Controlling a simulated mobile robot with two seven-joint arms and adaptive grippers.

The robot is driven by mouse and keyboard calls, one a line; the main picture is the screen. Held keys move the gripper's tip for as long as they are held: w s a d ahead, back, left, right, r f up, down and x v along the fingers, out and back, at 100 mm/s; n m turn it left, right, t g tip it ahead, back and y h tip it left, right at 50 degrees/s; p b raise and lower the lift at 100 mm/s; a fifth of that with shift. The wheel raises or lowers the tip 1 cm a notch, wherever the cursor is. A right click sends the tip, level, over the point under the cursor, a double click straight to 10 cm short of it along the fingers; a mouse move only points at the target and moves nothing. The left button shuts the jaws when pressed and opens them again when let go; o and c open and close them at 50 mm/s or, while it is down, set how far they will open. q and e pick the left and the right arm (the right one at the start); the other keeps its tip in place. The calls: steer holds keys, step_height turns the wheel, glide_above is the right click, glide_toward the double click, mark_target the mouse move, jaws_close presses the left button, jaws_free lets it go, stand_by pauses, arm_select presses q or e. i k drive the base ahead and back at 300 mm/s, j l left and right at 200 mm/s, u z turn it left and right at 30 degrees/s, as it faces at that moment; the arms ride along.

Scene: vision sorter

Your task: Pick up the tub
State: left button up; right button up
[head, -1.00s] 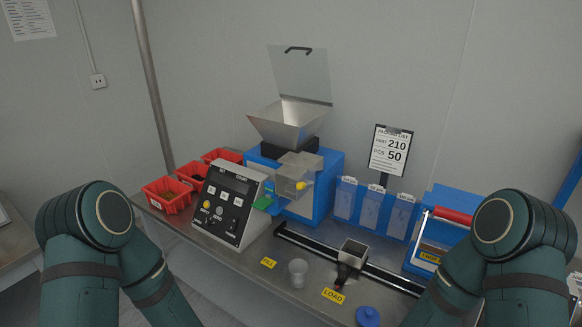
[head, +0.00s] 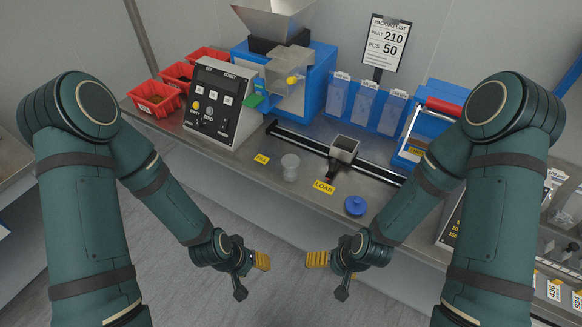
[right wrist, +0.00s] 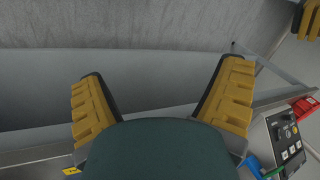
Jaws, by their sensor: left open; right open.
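A small translucent tub (head: 290,167) stands upright on the steel bench, between the two yellow labels near the front edge. A round blue lid (head: 355,205) with a knob lies on the bench to its right. My left gripper (head: 262,261) is open and empty, in front of and below the bench edge, apart from the tub. My right gripper (head: 318,260) is at a similar height to its right, also apart from the tub. In the right wrist view its two yellow fingers (right wrist: 163,72) are spread with nothing between them. The tub is not visible there.
A black rail with a metal cup (head: 344,148) runs behind the tub. The control box (head: 222,103) stands left, with red bins (head: 155,98) beyond it. The blue machine (head: 310,85) is behind. The floor before the bench is clear.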

mark_target(290, 162)
steer(key=i+j, duration=0.1)
steer(key=j, duration=0.3)
steer(key=i+j+z, duration=0.1)
steer(key=j, duration=0.25)
steer(key=i+j, duration=0.15)
steer(key=j, duration=0.25)
steer(key=i+j+z, duration=0.1)
steer(key=j, duration=0.3)
steer(key=z, duration=1.3)
